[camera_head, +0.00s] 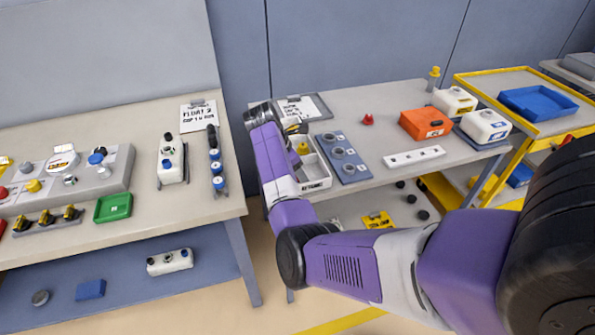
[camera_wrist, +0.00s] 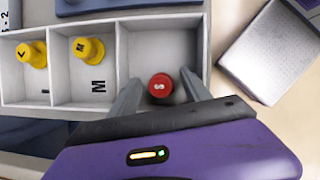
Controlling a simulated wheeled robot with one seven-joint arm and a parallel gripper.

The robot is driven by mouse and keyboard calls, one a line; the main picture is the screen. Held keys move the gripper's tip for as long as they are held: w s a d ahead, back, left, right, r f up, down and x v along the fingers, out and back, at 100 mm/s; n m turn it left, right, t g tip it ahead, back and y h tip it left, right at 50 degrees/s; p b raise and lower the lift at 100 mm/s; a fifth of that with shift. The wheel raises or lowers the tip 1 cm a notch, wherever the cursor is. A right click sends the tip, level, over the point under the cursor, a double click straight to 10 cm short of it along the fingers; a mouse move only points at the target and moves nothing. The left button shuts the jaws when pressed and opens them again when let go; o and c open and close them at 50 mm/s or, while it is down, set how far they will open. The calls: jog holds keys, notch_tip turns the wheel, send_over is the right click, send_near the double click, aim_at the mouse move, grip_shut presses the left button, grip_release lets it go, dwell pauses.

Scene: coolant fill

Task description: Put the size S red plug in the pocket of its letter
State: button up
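A red plug marked S (camera_wrist: 160,87) stands upright in the right-hand pocket of a white three-pocket tray (camera_wrist: 116,52). My gripper (camera_wrist: 160,75) is open, with one finger on each side of the red plug and a gap to it on both sides. No letter shows on the floor of that pocket; my gripper covers its near part. A yellow plug marked M (camera_wrist: 88,48) is in the middle pocket and a yellow plug marked L (camera_wrist: 34,54) in the left one. In the head view my arm hides part of the tray (camera_head: 318,184).
A blue-grey plate with several round sockets (camera_head: 343,154) lies beside the tray. Another red piece (camera_head: 367,119), an orange box (camera_head: 425,123) and a white strip (camera_head: 414,157) stand farther right. A clipboard (camera_head: 303,107) lies behind the tray.

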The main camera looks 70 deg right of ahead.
jog(key=v, duration=1.2)
dwell(0.6)
